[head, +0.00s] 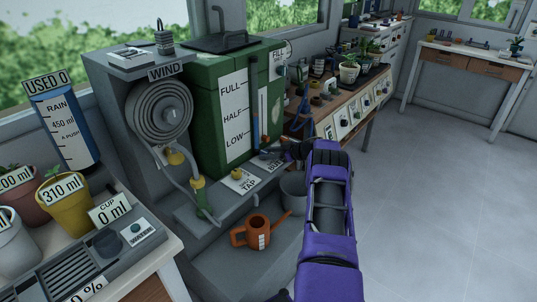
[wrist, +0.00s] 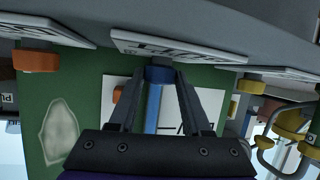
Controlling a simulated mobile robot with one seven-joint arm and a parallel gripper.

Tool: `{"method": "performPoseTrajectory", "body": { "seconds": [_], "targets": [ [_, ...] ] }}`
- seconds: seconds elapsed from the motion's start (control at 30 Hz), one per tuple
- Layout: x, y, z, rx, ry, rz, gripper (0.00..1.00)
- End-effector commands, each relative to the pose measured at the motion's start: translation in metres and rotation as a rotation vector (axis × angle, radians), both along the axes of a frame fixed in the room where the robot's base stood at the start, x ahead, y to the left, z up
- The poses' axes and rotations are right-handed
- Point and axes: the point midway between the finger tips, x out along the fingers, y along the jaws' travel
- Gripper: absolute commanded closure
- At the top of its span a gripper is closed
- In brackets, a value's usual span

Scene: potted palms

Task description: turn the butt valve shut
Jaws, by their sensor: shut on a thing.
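The butt is a green tank (head: 205,125) with FULL, HALF and LOW marks and a tall blue strip on its front. My gripper (head: 280,152) reaches in low at the tank's front right. In the wrist view my gripper (wrist: 161,76) has its two dark fingers on either side of a blue knob (wrist: 160,74) and is shut on it. The knob sits beside a white label (wrist: 178,47), whose text I cannot read. The knob's turn angle cannot be told. My purple arm hides part of the area in the head view.
A yellow tap (head: 237,175) stands left of my gripper. An orange watering can (head: 257,234) and a grey bucket (head: 294,190) stand below. A hose reel (head: 160,108) hangs left of the tank. A bench with pots (head: 349,72) is behind. The floor at right is clear.

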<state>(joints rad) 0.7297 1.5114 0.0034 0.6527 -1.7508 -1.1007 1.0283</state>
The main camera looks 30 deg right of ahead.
Motion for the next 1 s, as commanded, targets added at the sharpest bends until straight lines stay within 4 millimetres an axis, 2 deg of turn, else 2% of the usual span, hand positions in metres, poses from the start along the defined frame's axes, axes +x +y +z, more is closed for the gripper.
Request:
{"method": "performPoseTrajectory", "body": {
  "seconds": [0.03, 0.2, 0.5, 0.63, 0.77, 1.0],
  "targets": [
    [0.0, 0.0, 0.001, -0.001, -0.003, 0.0, 0.5],
    [0.001, 0.0, 0.001, -0.001, -0.002, 0.0, 0.22],
    [-0.001, -0.001, 0.001, -0.001, -0.002, 0.0, 0.22],
    [-0.008, -0.006, 0.007, 0.0, 0.0, -0.001, 0.22],
    [-0.027, -0.018, 0.017, -0.002, 0.0, -0.004, 0.22],
    [-0.076, -0.045, 0.039, -0.001, 0.0, -0.004, 0.22]
  ]
}}
